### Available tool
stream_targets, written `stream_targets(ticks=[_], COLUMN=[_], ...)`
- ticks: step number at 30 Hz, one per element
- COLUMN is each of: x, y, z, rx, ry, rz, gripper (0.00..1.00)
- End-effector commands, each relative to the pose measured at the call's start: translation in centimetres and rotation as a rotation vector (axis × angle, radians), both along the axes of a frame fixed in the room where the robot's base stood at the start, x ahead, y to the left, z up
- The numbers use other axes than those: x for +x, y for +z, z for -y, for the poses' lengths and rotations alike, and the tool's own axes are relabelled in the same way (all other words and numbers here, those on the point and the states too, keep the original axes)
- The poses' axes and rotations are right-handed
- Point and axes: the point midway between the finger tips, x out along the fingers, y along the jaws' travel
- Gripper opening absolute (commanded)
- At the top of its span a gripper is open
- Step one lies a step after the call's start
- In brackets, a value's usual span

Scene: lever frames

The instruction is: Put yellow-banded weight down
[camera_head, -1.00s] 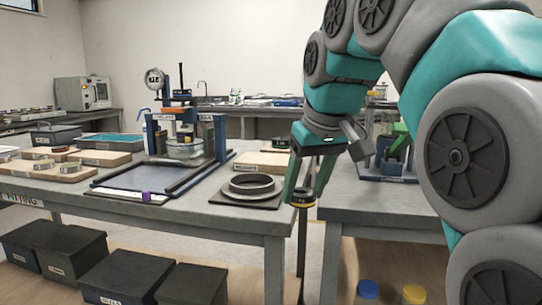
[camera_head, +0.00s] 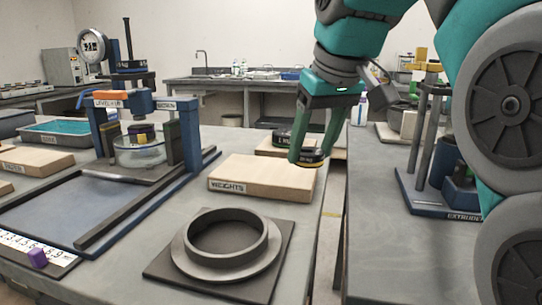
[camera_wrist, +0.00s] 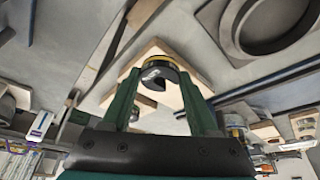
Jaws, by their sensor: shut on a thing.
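My gripper (camera_head: 316,150) is shut on a dark, round weight with a yellow band (camera_head: 312,159). In the wrist view the weight (camera_wrist: 157,68) sits between the green fingertips (camera_wrist: 160,88), with a slot in it. The weight is held at the far right corner of a pale wooden board labelled WEIGHTS (camera_head: 262,182), near the table edge. In the wrist view wood (camera_wrist: 194,72) shows behind the weight. I cannot tell whether the weight touches the board. The board's top looks bare.
Behind it is another wooden board (camera_head: 272,151) with a dark weight (camera_head: 284,138). A dark ring on a plate (camera_head: 222,248) stands in front. A blue press (camera_head: 190,135) with a glass bowl (camera_head: 135,153) is left. The extruder (camera_head: 440,200) stands on the right table, across a gap.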

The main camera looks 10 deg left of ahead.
Motion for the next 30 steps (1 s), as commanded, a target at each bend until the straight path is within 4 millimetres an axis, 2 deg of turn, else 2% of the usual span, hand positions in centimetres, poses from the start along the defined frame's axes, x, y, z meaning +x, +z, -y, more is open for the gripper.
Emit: stream_targets(ticks=[5,12,21,30], x=[0.9,4.0,7.3,8.8], y=[0.0,-0.5,-1.2,-1.5], z=[-1.5,-6.1,-11.1,-13.3], rx=[-0.001,-0.001,-0.002,0.001], ry=[0.003,0.004,0.004,0.000], rz=[-0.001,-0.001,-0.001,0.000], gripper=[0.00,0.00,0.00,0.00])
